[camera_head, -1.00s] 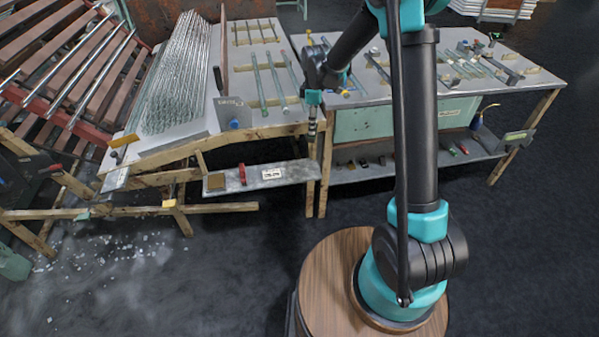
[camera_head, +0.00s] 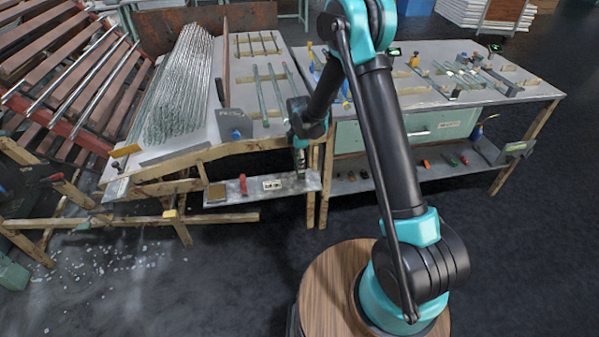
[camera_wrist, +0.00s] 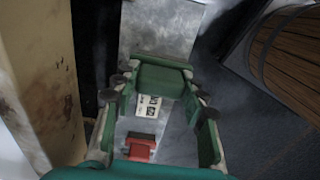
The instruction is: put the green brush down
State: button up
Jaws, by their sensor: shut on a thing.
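My gripper (camera_head: 300,172) hangs over the right end of the low grey shelf (camera_head: 258,194) under the left table. In the wrist view my gripper (camera_wrist: 158,90) is shut on a dark green block, which looks like the green brush (camera_wrist: 160,79), held crosswise between the fingers. The brush cannot be made out in the head view. The shelf also shows below the fingers in the wrist view (camera_wrist: 160,32). I cannot tell whether the brush touches the shelf.
A white labelled item (camera_head: 272,185), a red-handled tool (camera_head: 243,184) and a brown block (camera_head: 216,193) lie on the shelf to the left. A wooden table leg (camera_head: 312,205) stands close by. The right table's lower shelf (camera_head: 400,180) holds several small items.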

jog(key=shift+f, duration=2.55)
jog(key=o, duration=1.1)
jog(key=shift+f, duration=0.1)
notch_tip(320, 180, up, 12)
jog(key=shift+d+r, duration=0.1)
jog(key=shift+r, duration=0.15)
